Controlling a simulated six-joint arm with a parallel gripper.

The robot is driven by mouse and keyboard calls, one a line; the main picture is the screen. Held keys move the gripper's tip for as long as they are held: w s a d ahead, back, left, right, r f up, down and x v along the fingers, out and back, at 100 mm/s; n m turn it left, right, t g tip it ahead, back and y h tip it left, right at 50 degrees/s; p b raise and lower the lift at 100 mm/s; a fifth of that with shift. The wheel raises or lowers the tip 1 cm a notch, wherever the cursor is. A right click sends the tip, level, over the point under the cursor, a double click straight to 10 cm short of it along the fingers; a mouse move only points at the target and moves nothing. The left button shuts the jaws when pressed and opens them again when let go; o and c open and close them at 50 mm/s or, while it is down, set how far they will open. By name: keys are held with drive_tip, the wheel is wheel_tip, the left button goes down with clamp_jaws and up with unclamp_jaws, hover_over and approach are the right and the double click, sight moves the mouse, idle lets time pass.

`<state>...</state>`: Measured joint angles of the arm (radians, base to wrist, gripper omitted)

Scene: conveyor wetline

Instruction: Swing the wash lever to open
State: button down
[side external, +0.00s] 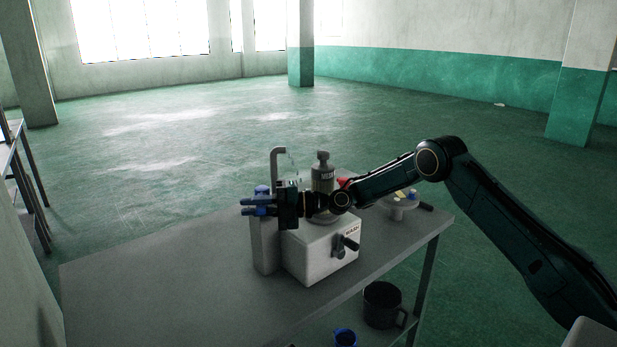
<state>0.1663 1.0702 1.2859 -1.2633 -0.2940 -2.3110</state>
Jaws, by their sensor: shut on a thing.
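My gripper (248,207) points left at the grey post (264,245) on the table. It is shut around a blue part at the post's top, which I take for the wash lever (262,189). The jaws hide most of the lever, so its exact angle cannot be told. A grey spout (279,154) bends over behind my gripper, and thin streaks of water show below its mouth.
A white box (318,256) with a dark handle (348,243) stands right of the post. A grey bottle (322,174) rises behind my wrist. A small pale stand (398,207) holds small items. A black mug (382,307) and blue cup (345,338) are below. The table's left is clear.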

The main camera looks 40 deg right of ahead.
drive_tip(key=shift+s+d+n+g+y, duration=0.25)
drive_tip(key=shift+n+g+y, duration=0.15)
drive_tip(key=shift+n+g, duration=0.25)
drive_tip(key=shift+s+d+n+g+y, duration=0.2)
drive_tip(key=shift+n+g+y, duration=0.25)
drive_tip(key=shift+g, duration=0.4)
drive_tip(key=shift+s, duration=0.1)
drive_tip(key=c, duration=1.4)
unclamp_jaws()
drive_tip(key=shift+a+t, duration=0.1)
drive_tip(key=shift+t, duration=0.2)
